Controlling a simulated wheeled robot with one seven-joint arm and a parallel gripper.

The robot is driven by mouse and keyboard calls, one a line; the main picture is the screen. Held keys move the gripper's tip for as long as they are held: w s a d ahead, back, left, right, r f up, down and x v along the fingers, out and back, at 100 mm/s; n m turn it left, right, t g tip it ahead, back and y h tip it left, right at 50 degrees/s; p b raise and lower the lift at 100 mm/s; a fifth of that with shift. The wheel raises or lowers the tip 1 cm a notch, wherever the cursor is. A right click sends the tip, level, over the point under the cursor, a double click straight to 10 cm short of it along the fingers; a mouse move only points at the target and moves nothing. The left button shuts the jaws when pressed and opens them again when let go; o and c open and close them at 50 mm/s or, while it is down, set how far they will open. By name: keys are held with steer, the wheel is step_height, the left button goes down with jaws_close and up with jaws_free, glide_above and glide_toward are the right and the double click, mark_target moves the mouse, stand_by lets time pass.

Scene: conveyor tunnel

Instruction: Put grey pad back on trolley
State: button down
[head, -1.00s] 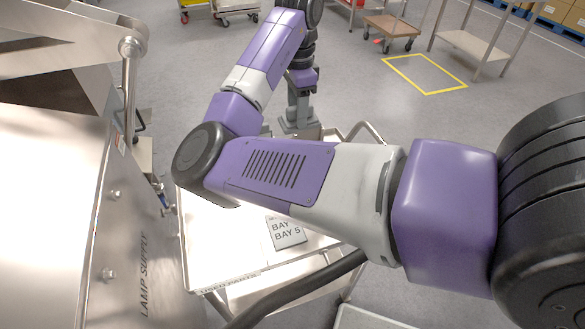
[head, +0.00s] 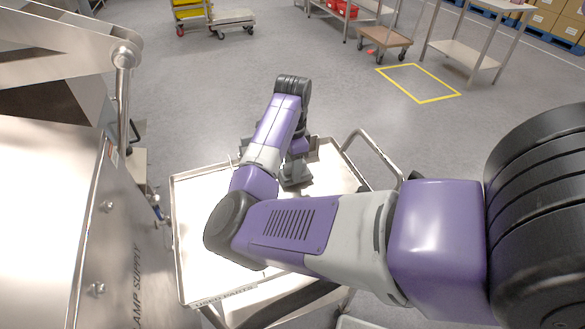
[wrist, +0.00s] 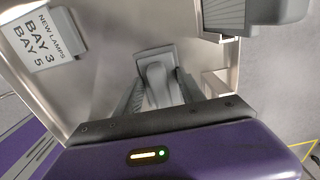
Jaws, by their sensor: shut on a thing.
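The grey pad (wrist: 157,83) shows in the wrist view between the ribbed fingers of my gripper (wrist: 158,95), which is shut on it. The trolley (head: 188,240) stands ahead in the head view, with a raised rim and a "USED PARTS" label at its near edge. In the head view my gripper (head: 296,180) is over the far right part of the tray and points down. I cannot tell whether the pad touches the tray. My arm hides the tray's near right part.
A card reading "NEW LAMPS BAY 3 BAY 5" (wrist: 44,36) lies on the tray in the wrist view. A ribbed grey object (wrist: 250,14) is at its top right. The metal "LAMP SUPPLY" unit (head: 45,220) stands close on the left. The trolley's handle (head: 372,150) rises at right.

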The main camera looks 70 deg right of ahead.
steer(key=shift+f, duration=0.4)
steer(key=shift+f, duration=0.15)
steer(key=c, duration=0.7)
jaws_free()
step_height(320, 180, up, 12)
steer(key=shift+r, duration=0.15)
